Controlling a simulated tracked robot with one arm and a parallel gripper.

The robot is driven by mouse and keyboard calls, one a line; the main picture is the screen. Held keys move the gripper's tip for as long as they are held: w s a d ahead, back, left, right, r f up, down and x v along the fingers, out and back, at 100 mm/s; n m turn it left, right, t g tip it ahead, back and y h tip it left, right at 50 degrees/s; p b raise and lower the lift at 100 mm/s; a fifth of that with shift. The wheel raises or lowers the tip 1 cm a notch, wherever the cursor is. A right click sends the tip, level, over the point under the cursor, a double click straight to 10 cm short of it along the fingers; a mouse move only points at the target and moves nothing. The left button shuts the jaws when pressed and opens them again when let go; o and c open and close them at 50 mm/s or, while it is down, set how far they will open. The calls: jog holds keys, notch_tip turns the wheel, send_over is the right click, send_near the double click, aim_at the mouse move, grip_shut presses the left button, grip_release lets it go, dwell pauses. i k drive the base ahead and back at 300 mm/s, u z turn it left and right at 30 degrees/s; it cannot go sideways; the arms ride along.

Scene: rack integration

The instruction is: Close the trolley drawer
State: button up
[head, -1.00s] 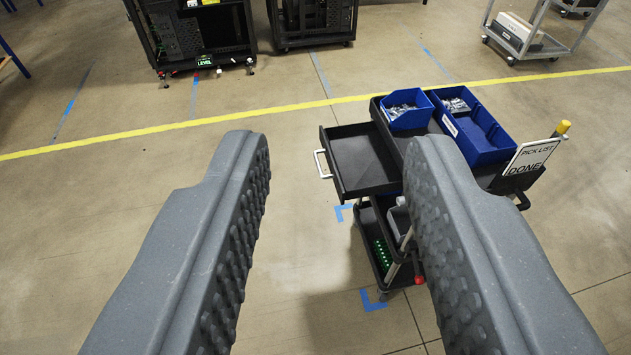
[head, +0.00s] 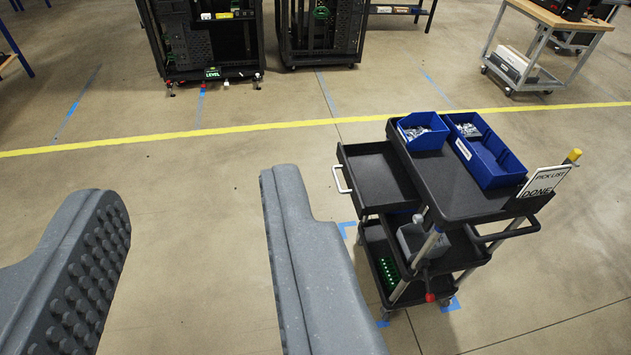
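The trolley (head: 450,186) is black with several shelves and stands right of centre. Its drawer (head: 378,178) is pulled out to the left from under the top tray and looks empty. A white handle (head: 342,179) is on the drawer's left front. My gripper (head: 192,190) is open and empty, its two grey textured fingers wide apart in the foreground. The right finger is left of the drawer handle in the picture, and no contact shows.
Black racks (head: 207,40) and a grey cart (head: 540,48) stand beyond the yellow floor line (head: 270,126). The floor left of the trolley is clear.

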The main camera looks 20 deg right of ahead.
aim_at(377, 180)
jog(key=u, duration=0.1)
jog(key=i, duration=1)
jog(key=z, duration=1.25)
